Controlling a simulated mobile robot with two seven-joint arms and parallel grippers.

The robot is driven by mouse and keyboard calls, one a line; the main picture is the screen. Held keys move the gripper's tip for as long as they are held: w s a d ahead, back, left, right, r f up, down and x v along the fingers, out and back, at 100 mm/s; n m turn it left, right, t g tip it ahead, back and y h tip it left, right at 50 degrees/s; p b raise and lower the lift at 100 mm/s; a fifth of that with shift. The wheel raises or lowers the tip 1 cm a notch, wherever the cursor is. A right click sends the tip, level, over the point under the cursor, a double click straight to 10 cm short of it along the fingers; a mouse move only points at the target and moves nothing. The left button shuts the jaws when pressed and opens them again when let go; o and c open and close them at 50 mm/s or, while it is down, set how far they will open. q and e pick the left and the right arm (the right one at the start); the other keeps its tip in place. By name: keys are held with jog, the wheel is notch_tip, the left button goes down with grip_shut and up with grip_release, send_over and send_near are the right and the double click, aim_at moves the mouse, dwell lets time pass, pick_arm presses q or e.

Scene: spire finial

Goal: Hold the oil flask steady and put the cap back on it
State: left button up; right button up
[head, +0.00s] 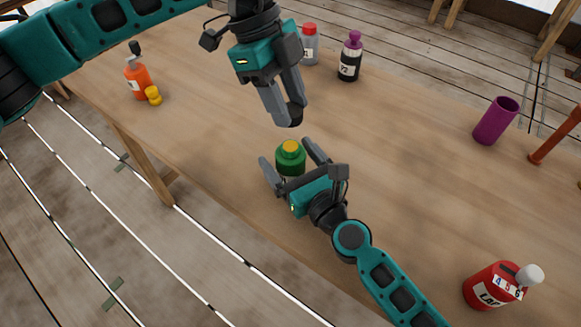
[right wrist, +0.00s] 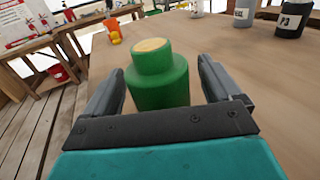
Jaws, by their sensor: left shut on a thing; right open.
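The green flask (head: 290,163), which I take to be the oil flask, stands upright on the table with a yellow-orange top. It also shows in the right wrist view (right wrist: 160,82), with a flat tan disc at its neck. My right gripper (head: 287,153) is open, with one finger on each side of the flask; gaps show between the fingers and the flask in the right wrist view. My left gripper (head: 286,119) is above the flask, pointing down, shut on a small dark piece (head: 296,113), perhaps the cap. The fingers hide most of that piece.
On the wooden table (head: 400,150), an orange bottle (head: 138,80) with a yellow piece (head: 153,95) stands at left. A clear red-capped bottle (head: 310,46) and a black purple-capped bottle (head: 350,60) stand behind. A purple cup (head: 496,121) and a red bottle (head: 490,287) are at right.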

jog(key=shift+x, duration=0.85)
jog(key=c, duration=1.5)
pick_arm(q)
send_over(288, 144)
jog(key=shift+f, duration=2.45)
pick_arm(e)
jog(key=shift+c, duration=0.2)
